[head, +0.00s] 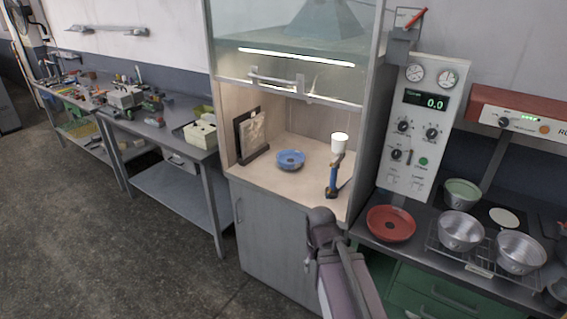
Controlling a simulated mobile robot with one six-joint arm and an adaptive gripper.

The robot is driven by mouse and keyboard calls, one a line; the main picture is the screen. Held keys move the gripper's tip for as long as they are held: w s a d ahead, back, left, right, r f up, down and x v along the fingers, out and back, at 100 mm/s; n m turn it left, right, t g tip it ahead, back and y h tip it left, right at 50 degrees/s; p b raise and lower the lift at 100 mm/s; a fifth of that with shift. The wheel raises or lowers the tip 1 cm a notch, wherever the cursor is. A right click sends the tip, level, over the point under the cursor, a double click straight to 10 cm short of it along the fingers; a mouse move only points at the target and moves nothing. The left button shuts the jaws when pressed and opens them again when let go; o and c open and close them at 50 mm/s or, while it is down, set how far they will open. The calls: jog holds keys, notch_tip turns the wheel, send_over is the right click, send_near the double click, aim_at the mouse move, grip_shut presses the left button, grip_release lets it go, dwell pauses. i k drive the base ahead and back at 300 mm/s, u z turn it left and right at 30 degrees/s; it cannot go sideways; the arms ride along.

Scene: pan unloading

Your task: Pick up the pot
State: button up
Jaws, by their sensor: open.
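Several pot-like vessels stand on the right-hand bench, and I cannot tell which one is the pot. One metal pot (460,232) and a second metal pot (520,252) sit side by side on a wire rack. A smaller pot with a pale green inside (462,193) stands behind them. My arm rises from the bottom centre in front of the hood cabinet, left of these vessels. Its gripper end does not show, and nothing is seen touching the vessels.
A red dish (391,223) lies at the bench's left end. Inside the hood are a blue dish (290,159) and a blue upright tool with a white top (333,172). A control panel (421,130) stands behind the bench. Floor at left (100,250) is clear.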

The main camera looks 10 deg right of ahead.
aim_at(461, 194)
jog(key=u, duration=0.1)
jog(key=k, duration=0.95)
jog(key=z, duration=0.25)
jog(key=i, duration=0.95)
jog(key=z, duration=0.65)
